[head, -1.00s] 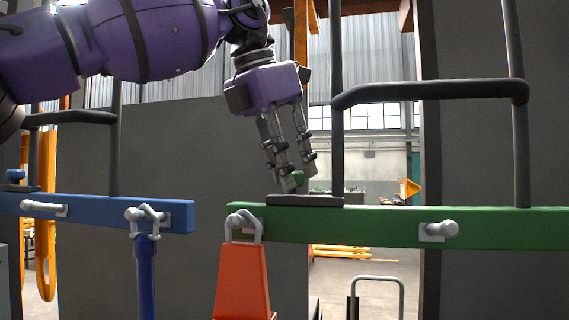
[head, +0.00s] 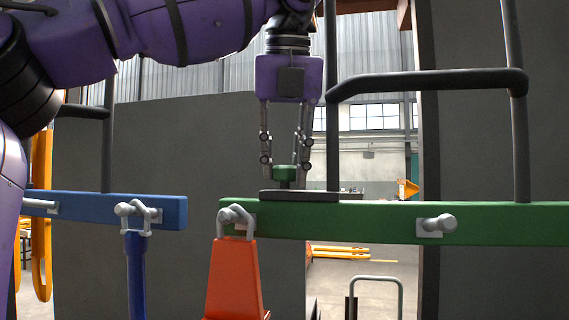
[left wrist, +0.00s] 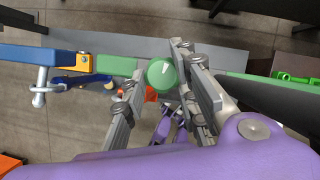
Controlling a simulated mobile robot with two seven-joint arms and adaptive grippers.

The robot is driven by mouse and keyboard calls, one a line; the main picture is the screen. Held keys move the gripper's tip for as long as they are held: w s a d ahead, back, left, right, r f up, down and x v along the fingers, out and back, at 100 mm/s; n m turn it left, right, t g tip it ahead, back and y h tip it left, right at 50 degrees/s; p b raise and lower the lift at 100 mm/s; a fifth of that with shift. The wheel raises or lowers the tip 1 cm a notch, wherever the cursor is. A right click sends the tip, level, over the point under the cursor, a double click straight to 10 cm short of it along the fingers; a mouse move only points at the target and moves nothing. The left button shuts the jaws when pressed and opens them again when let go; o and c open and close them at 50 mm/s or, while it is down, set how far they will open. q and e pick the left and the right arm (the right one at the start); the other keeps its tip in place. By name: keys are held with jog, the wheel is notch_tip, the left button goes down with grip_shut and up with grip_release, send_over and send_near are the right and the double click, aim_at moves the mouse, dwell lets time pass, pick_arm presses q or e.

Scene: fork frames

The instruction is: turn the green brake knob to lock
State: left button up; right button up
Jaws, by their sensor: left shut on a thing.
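The green brake knob (head: 284,173) stands on a dark plate (head: 300,196) on top of the green beam (head: 350,219). My left gripper (head: 285,175) points straight down above the plate, one finger on each side of the knob, and is shut on it. In the left wrist view, the knob's round top (left wrist: 161,75) with a short white mark shows between the fingers (left wrist: 155,85). My right gripper is in neither current view.
A black handrail (head: 430,82) rises just right of the knob. An orange piece (head: 236,285) hangs from a shackle on the green beam. A blue beam (head: 80,207) lies left, across a gap.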

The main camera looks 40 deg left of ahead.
pick_arm(q)
jog(key=shift+d+r+n, duration=0.1)
jog(key=shift+n, duration=0.8)
jog(key=shift+n+g+y, duration=0.3)
pick_arm(e)
jog(key=shift+w+a+r, duration=0.1)
jog(key=shift+w, duration=0.35)
jog(key=shift+s+d, duration=0.25)
jog(key=shift+s, duration=0.2)
pick_arm(q)
jog(key=o, duration=1)
jog(key=shift+s+d, duration=0.1)
pick_arm(e)
jog(key=shift+s+d+f, duration=0.1)
jog(key=shift+s+f, duration=0.05)
jog(key=shift+f, duration=0.05)
jog(key=shift+w+a+r, duration=0.1)
jog(key=shift+w+a, duration=0.15)
jog(key=shift+w, duration=0.15)
